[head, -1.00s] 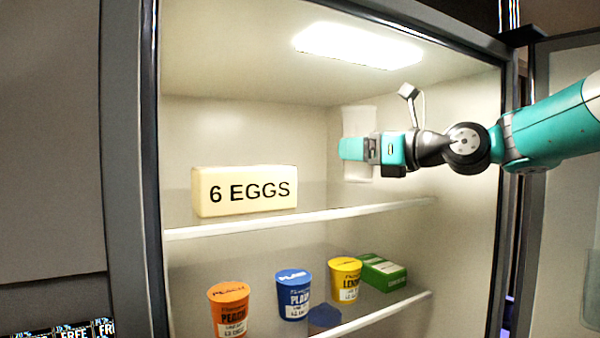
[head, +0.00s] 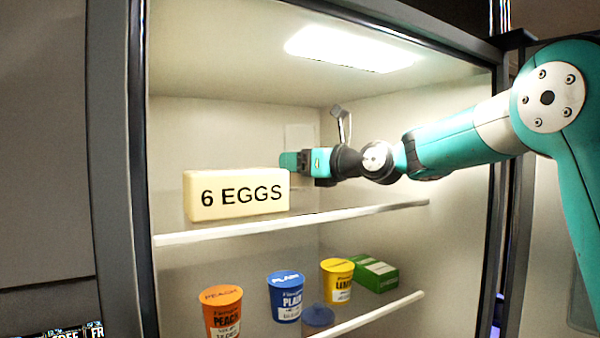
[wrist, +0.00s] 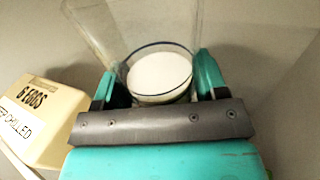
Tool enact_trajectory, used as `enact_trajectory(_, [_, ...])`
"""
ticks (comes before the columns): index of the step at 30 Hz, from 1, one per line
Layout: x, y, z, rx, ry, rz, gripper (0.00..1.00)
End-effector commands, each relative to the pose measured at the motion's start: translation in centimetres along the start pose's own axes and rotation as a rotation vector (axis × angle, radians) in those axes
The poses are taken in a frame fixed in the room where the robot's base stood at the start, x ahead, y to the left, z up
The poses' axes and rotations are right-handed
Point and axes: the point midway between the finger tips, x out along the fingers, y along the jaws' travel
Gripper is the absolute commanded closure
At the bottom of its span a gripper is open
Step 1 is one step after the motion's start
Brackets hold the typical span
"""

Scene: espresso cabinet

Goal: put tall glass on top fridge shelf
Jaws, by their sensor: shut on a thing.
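The tall glass (head: 300,136) is clear and stands upright at the back of the upper fridge compartment, behind my gripper (head: 291,161) in the head view. My gripper is shut on it, with one teal finger on each side in the wrist view. There the glass (wrist: 160,72) shows a dark round edge and a white inside. The top fridge shelf (head: 345,212) has a white front edge. The glass's lower part is hidden by my gripper and the egg box, so I cannot tell whether it touches the shelf.
A cream egg box (head: 236,194) sits on the top shelf, left of and in front of my gripper. The lower shelf holds an orange cup (head: 221,310), a blue cup (head: 286,297), a yellow cup (head: 337,280) and a green box (head: 375,274). The top shelf's right part is clear.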

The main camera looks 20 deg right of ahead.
Motion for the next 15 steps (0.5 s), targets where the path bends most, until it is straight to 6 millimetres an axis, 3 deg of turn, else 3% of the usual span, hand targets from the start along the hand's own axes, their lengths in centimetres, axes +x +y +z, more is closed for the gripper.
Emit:
enact_trajectory(4, [-0.03,0.00,-1.60,-0.003,-0.003,0.000,0.70])
enact_trajectory(15, [-0.04,0.00,-1.50,-0.002,-0.003,0.000,0.70])
